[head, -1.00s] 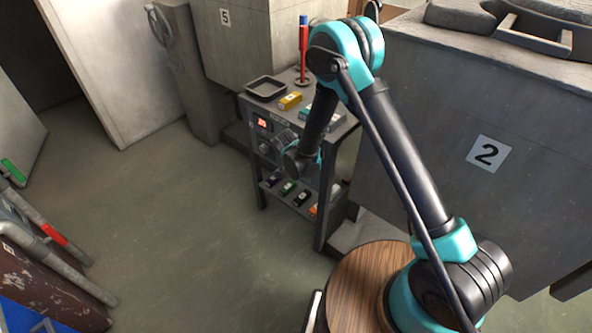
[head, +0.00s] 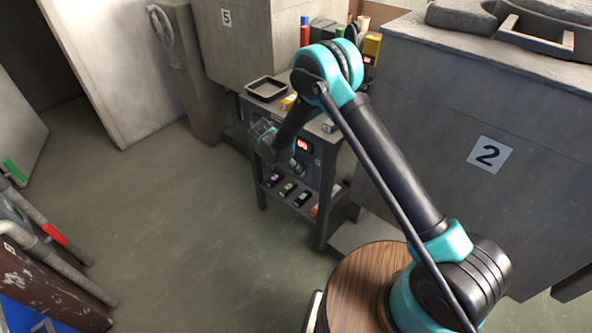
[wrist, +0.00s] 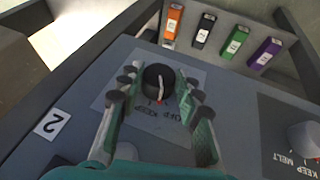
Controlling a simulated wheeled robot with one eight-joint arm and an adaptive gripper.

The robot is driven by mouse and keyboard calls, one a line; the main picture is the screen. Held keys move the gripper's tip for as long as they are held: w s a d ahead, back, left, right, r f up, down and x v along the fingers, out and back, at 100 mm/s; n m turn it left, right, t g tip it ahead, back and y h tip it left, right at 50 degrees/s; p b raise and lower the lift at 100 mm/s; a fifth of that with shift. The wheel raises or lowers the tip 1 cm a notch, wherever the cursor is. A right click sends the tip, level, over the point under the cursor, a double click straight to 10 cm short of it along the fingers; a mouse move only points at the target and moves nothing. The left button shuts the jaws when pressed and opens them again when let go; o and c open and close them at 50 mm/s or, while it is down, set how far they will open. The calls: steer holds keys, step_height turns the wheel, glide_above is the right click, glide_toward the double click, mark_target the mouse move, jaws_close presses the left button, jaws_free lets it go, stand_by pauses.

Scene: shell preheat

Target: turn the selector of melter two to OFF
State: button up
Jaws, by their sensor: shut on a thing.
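The selector of melter two (wrist: 158,76) is a round black knob with a pale pointer bar and a red mark at its lower edge. It shows between the fingers of my gripper (wrist: 160,88), which is shut on it. The printed dial (wrist: 140,122) appears upside down in the wrist view; the words OFF and KEEP show below the knob, partly between the fingers. I cannot tell exactly which word the pointer faces. A "2" label (wrist: 52,123) is beside the dial. In the head view the red display (head: 303,144) shows on the stand's front; my wrist hides its left part.
A second grey knob (wrist: 305,139) with its own dial is to the right in the wrist view. The shelf below holds several small coloured boxes, such as a purple one (head: 274,180). A tray (head: 267,89) sits on top.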

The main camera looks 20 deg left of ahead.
steer(key=shift+a+g+h, duration=0.1)
steer(key=shift+g+h, duration=0.2)
steer(key=shift+h, duration=0.7)
steer(key=o, duration=1.1)
steer(key=shift+o, duration=0.2)
steer(key=v, duration=1.2)
steer(key=shift+a, duration=0.15)
steer(key=shift+f, duration=0.15)
